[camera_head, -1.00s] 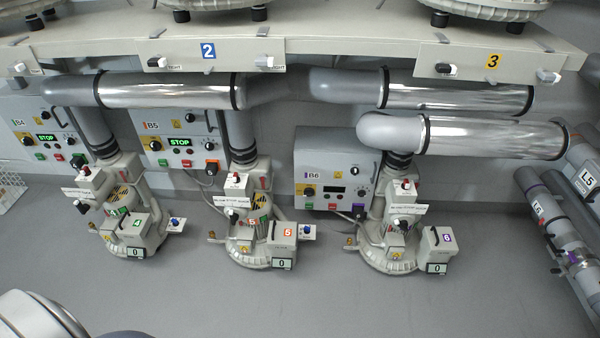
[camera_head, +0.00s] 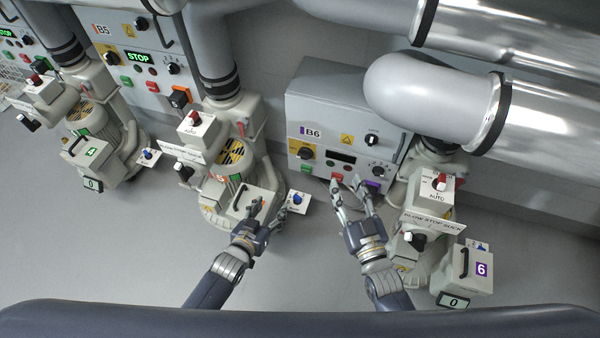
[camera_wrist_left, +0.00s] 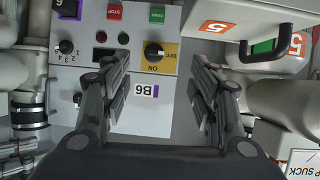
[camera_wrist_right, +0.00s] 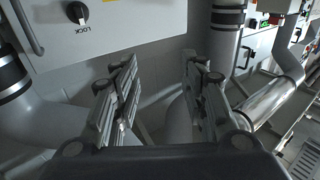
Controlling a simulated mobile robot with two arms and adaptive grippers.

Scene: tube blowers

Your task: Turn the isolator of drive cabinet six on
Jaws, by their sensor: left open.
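Drive cabinet six (camera_head: 325,110) is the grey box labelled B6; its display is dark. Its isolator (camera_head: 305,154) is a black knob on a yellow plate at the front's left. In the left wrist view the isolator (camera_wrist_left: 154,51) appears between the fingers, with its handle seemingly along the OFF direction; ON is printed below. My left gripper (camera_head: 268,210) is open and empty, left of and in front of the cabinet, apart from the knob. My right gripper (camera_head: 350,183) is open, in front of the cabinet's lower right in the head view; its wrist view (camera_wrist_right: 160,65) shows nothing between the fingers.
Blower five (camera_head: 232,165) stands left, close to my left gripper, with a small blue-knob plate (camera_head: 297,201) sticking out. Blower six (camera_head: 430,215) stands right. A thick pipe elbow (camera_head: 420,90) hangs beside cabinet six. Cabinet B5 (camera_head: 125,50) shows STOP. Floor between the blowers is clear.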

